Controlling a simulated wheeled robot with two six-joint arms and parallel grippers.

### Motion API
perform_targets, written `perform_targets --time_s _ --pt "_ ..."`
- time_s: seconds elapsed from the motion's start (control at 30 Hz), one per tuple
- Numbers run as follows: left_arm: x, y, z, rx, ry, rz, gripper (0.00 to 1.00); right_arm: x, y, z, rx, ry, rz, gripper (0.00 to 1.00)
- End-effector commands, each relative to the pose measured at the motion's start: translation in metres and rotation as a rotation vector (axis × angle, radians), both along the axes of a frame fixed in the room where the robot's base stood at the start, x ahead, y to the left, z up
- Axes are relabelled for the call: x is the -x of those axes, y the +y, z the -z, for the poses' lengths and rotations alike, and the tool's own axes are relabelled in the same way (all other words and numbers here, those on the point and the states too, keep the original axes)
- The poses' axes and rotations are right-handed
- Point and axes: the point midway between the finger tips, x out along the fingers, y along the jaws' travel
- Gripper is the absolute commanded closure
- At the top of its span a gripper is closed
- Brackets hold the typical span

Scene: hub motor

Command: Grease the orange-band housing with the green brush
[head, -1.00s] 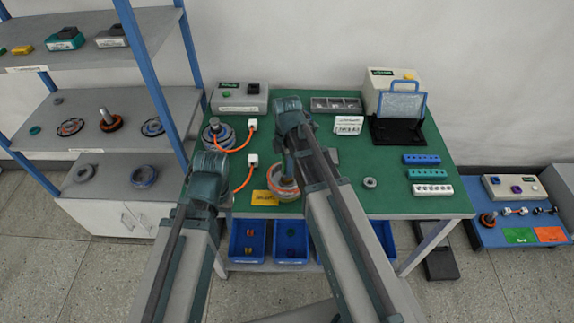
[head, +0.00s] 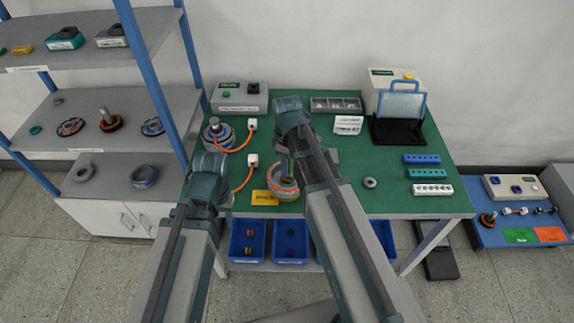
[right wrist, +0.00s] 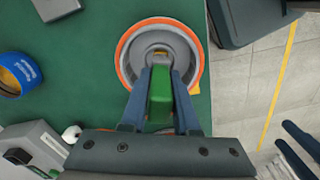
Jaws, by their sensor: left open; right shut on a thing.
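The orange-band housing (head: 284,190) is a grey ring with an orange rim at the front edge of the green table, and it shows from above in the right wrist view (right wrist: 126,64). My right gripper (right wrist: 164,76) is shut on the green brush (right wrist: 161,98). The brush reaches over the near part of the housing's opening; its tip is hidden, so I cannot tell whether it touches. My left gripper (right wrist: 299,148) is open and empty, apart from the housing, at the lower right of the right wrist view; in the head view its arm hides most of it.
A yellow card (head: 264,198) lies left of the housing. A blue tin (right wrist: 20,74) stands on the table. A motor (head: 217,135) with orange cables sits at the back left. A small grey ring (head: 370,183) lies right of my right arm.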

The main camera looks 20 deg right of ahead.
Motion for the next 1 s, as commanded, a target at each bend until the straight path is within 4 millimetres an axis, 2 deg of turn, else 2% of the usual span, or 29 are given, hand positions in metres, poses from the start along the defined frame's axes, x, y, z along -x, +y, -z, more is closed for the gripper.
perform_targets --time_s 0.07,0.4,0.53,0.73,1.0 --pt "0.0000 0.0000 0.0002 0.000 0.000 0.000 0.50 -0.0004 -0.0001 0.0002 0.001 -0.001 -0.041 1.00" --pt "0.0000 0.0000 0.0003 0.000 0.000 0.000 0.50 0.0003 0.0000 0.0003 0.000 0.001 -0.513 1.00" --pt "0.0000 0.0000 0.0004 0.000 0.000 0.000 0.50 0.0004 -0.0001 0.0004 0.000 0.001 -0.644 1.00" --pt "0.0000 0.0000 0.0004 0.000 0.000 0.000 0.50 0.0006 -0.0002 0.0004 0.000 0.001 -0.703 1.00" --pt "0.0000 0.0000 0.0004 0.000 0.000 0.000 0.50 0.0007 -0.0003 0.0004 0.000 0.001 -0.646 1.00"
